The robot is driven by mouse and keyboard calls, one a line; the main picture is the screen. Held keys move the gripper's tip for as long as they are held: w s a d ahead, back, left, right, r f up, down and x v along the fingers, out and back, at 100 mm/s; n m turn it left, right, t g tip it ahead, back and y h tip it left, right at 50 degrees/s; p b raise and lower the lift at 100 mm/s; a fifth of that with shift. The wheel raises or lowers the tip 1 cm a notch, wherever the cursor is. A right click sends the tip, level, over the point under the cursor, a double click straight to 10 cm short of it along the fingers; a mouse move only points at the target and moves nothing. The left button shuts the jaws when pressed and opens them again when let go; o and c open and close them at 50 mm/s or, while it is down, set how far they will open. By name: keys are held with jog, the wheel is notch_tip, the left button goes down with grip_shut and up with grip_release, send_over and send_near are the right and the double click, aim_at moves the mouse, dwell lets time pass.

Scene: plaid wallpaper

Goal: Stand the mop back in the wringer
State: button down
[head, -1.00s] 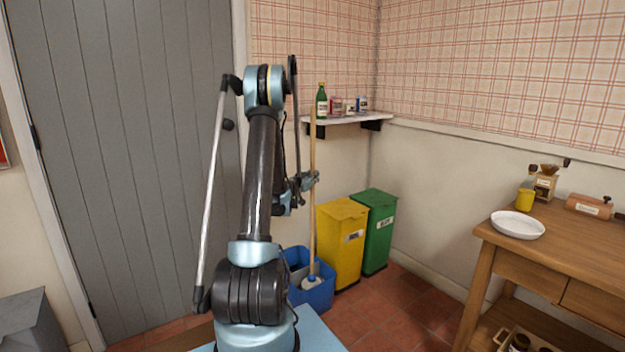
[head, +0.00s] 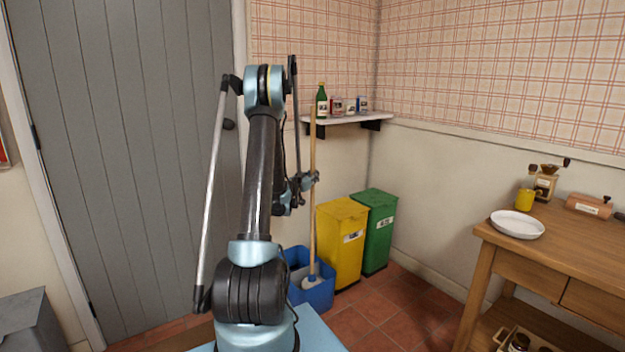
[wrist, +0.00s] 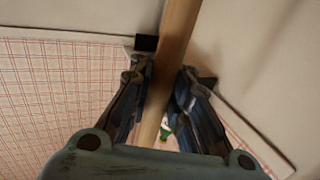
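The mop (head: 312,225) has a long pale wooden handle standing nearly upright and a white and blue head low down at the blue mop bucket (head: 318,300). The head shows inside the bucket's outline; whether it sits in the wringer or the open part I cannot tell. The dark wringer (head: 298,268) is partly hidden behind my arm. My gripper (head: 314,179) is at the handle's middle height. In the wrist view, the handle (wrist: 175,45) passes between the fingertips of my gripper (wrist: 166,80), which are close in on both sides, shut on it.
A yellow bin (head: 342,245) and a green bin (head: 378,230) stand right of the bucket. A wall shelf (head: 345,119) with a green bottle (head: 321,101) is close behind the handle's top. A wooden table (head: 560,240) stands at right. Tiled floor between is clear.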

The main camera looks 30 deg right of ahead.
jog(key=c, duration=1.4)
grip_release()
jog(key=shift+a+f, duration=0.1)
